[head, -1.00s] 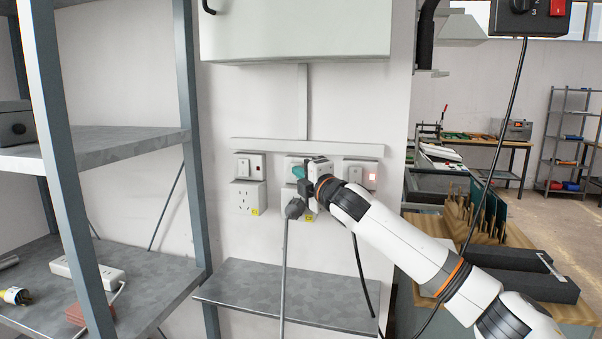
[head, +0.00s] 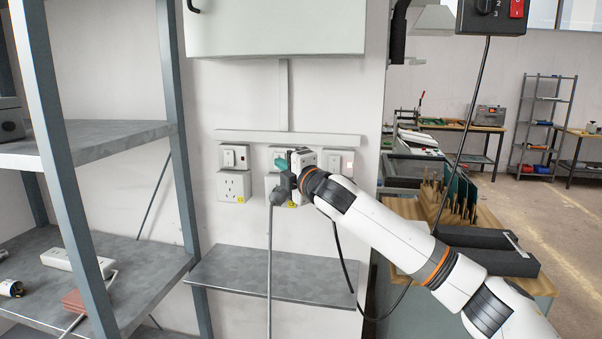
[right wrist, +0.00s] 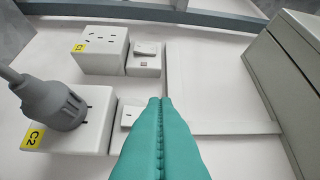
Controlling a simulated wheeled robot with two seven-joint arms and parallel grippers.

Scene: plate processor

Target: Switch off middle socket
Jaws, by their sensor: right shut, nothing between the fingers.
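The middle socket is a white wall box with a yellow C2 label (right wrist: 33,137) in the right wrist view. A grey plug (right wrist: 55,103) sits in it. Its switch box (right wrist: 129,116) is beside it, partly covered by my fingers. In the head view the plug (head: 284,188) hangs under my right gripper (head: 281,164), which hides most of the middle switch. My right gripper's teal fingers (right wrist: 161,101) are shut and empty, with tips over the edge of the middle switch box. I cannot tell whether they touch it. My left gripper is not in view.
The left socket C1 (head: 235,187) with its switch (head: 234,157) is to the left. The right switch (head: 337,163) has a lit indicator, and my arm hides what is below. A metal shelf (head: 270,275) juts out below, and a cabinet (head: 275,28) hangs above.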

